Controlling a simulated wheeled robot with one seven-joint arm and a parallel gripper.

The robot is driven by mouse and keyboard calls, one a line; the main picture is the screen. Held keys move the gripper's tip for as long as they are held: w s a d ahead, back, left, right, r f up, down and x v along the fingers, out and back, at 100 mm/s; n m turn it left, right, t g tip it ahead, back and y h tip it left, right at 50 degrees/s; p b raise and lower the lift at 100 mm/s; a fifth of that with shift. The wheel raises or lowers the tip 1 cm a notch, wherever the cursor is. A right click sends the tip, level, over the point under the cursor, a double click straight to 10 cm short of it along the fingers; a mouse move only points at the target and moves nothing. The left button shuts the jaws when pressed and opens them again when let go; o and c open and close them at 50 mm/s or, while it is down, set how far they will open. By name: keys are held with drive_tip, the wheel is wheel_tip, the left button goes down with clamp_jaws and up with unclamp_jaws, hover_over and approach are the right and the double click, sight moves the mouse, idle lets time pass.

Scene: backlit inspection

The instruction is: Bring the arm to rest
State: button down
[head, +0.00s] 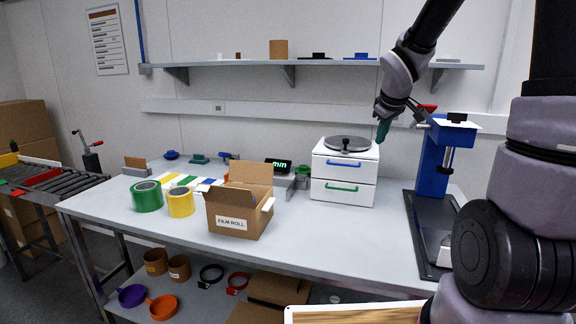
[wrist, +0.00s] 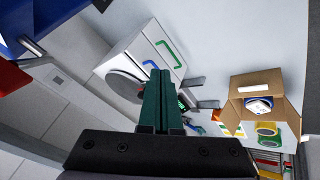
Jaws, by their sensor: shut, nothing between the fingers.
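My gripper (head: 382,131) hangs in the air at the upper right of the head view, above and to the right of the white two-drawer cabinet (head: 333,180). Its green fingers are together with nothing between them; they also show in the middle of the wrist view (wrist: 158,100). The cabinet has a blue-handled upper drawer and a green-handled lower drawer, both closed. A round grey plate (head: 347,144) lies on its top. My gripper touches nothing that I can see.
The table (head: 300,230) holds an open box labelled FILM ROLL (head: 237,222), a green tape roll (head: 147,197) and a yellow one (head: 180,203). A blue press (head: 433,165) stands to the right, close to my arm. A shelf (head: 320,65) runs along the wall behind.

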drive_tip(key=s+a+r+m+y, duration=0.1)
drive_tip(key=s+r+m, duration=0.4)
drive_tip(key=s, duration=0.7)
drive_tip(key=s+a+r+m+y, duration=0.2)
drive_tip(key=s+r+m, duration=0.3)
drive_tip(key=s, duration=0.7)
drive_tip(key=shift+r+m, duration=0.3)
drive_tip(key=shift+r, duration=0.6)
drive_tip(key=shift+w+t, duration=0.1)
drive_tip(key=shift+t, duration=0.2)
